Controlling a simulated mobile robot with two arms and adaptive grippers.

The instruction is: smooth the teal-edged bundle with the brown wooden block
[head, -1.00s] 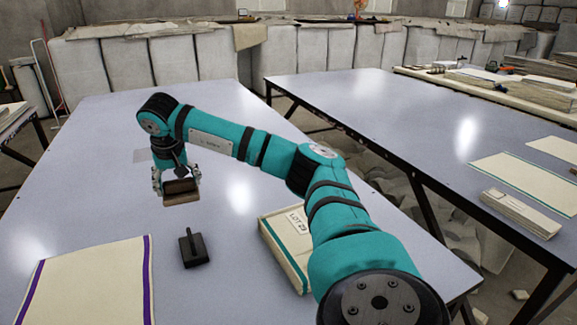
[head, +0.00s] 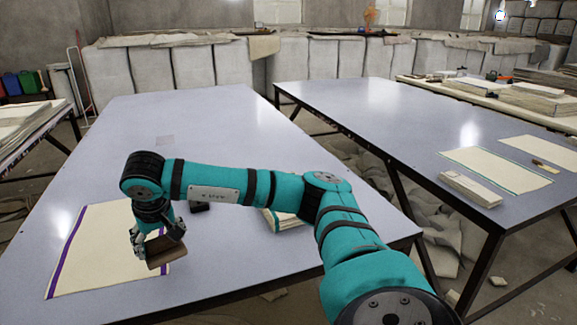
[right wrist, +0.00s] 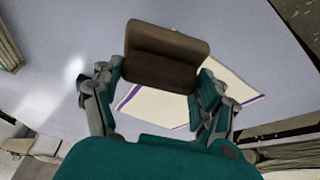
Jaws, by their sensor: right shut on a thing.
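The brown wooden block (head: 167,253) is held in my right gripper (head: 157,238), over the right-hand part of a purple-edged cream cloth (head: 90,255). The right wrist view shows the block (right wrist: 165,62) between the fingers, with the cloth (right wrist: 160,107) beyond. I cannot tell for sure whether the block touches the cloth. The teal-edged bundle (head: 286,220) lies on the same table, right of the gripper. My right arm hides much of it. My left gripper is not in view.
A dark tool (head: 200,207) lies between cloth and bundle, mostly hidden by my arm. The table's far half (head: 190,115) is mostly clear. A second table (head: 400,120) stands to the right with a teal-edged cloth (head: 497,169) and a flat stack (head: 471,190).

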